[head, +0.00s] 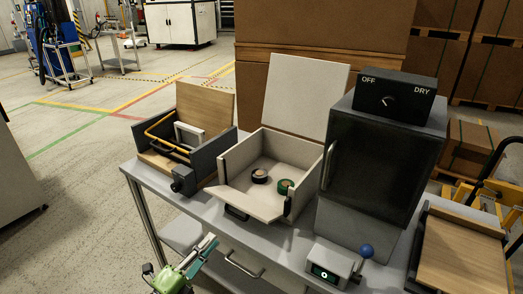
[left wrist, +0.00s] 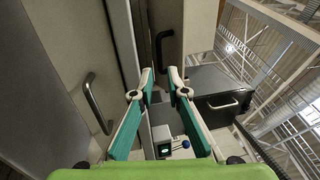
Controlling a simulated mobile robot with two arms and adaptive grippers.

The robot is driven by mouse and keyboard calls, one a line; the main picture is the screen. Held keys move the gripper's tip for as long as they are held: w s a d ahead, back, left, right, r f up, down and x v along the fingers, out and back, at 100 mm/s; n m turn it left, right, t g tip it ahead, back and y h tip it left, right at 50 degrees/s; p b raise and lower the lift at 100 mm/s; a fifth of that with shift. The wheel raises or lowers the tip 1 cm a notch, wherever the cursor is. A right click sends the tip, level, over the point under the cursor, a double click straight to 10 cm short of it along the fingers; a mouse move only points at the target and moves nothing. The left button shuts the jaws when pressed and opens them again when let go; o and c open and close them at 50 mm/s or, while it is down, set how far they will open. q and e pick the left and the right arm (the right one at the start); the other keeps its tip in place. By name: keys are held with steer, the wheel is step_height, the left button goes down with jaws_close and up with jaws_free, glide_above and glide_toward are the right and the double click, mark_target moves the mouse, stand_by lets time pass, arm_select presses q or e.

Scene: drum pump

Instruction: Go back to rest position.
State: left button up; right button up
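My left gripper (head: 208,244) is at the bottom of the head view, in front of the grey table's front edge and below the open white box. In the left wrist view its two green and white fingers (left wrist: 160,72) are apart, with nothing between the tips. My right gripper is in neither view.
The grey table (head: 285,240) bears a wooden box with a yellow handle (head: 168,138), an open white box (head: 235,165) holding two round parts, a dark OFF/DRY cabinet (head: 375,160), a small display device with a blue knob (head: 330,270) and a wooden tray (head: 460,255).

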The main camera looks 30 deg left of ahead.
arm_select(q)
steer(key=s+d+f+n+g+y, duration=0.1)
steer(key=s+d+f+n+g, duration=0.2)
steer(key=f, duration=0.8)
steer(key=s+d+f+n+g+y, duration=0.1)
steer(key=s+f+n+g, duration=0.25)
steer(key=f, duration=0.75)
steer(key=s+d+f+n+g+y, duration=0.1)
steer(key=s+d+f+n+g, duration=0.3)
steer(key=f, duration=0.8)
steer(key=s+d+f+n+g, duration=0.2)
steer(key=s+f, duration=0.3)
steer(key=s, duration=0.3)
steer(key=s+d+f+n+g, duration=0.2)
steer(key=s+f, duration=0.3)
steer(key=s, duration=0.4)
steer(key=s+d+f+n+g+h+p, duration=0.1)
steer(key=s+d+f+g, duration=0.3)
steer(key=s, duration=0.4)
steer(key=shift+s+f+n, duration=0.25)
steer(key=shift+f+n, duration=0.2)
steer(key=shift+f, duration=0.35)
steer(key=shift+w+g, duration=0.1)
steer(key=shift+g, duration=0.15)
